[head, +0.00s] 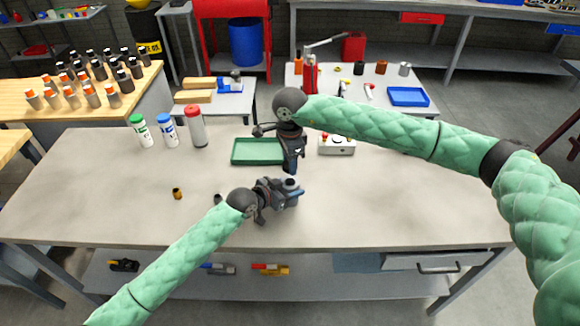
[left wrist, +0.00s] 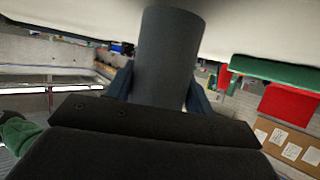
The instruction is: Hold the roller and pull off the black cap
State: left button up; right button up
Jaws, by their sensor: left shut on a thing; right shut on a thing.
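The roller is a plain dark grey cylinder (left wrist: 168,60) in the left wrist view, standing between the two fingers of my left gripper (left wrist: 161,90). In the head view my left gripper (head: 292,194) is shut on the roller (head: 291,184), which is upright above the front middle of the table. My right gripper (head: 291,166) points down directly above the roller and is shut. The black cap is small and mostly hidden at its fingertips. I cannot tell whether the cap touches the roller.
A green tray (head: 258,151) lies behind the grippers. A white control box (head: 337,145) stands to its right. Several bottles, one of them red-capped (head: 195,127), stand at the back left. A small brown cylinder (head: 177,193) is on the left. The table's right side is clear.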

pick_arm(q)
jog(key=o, duration=1.5)
jog(key=shift+c, duration=0.2)
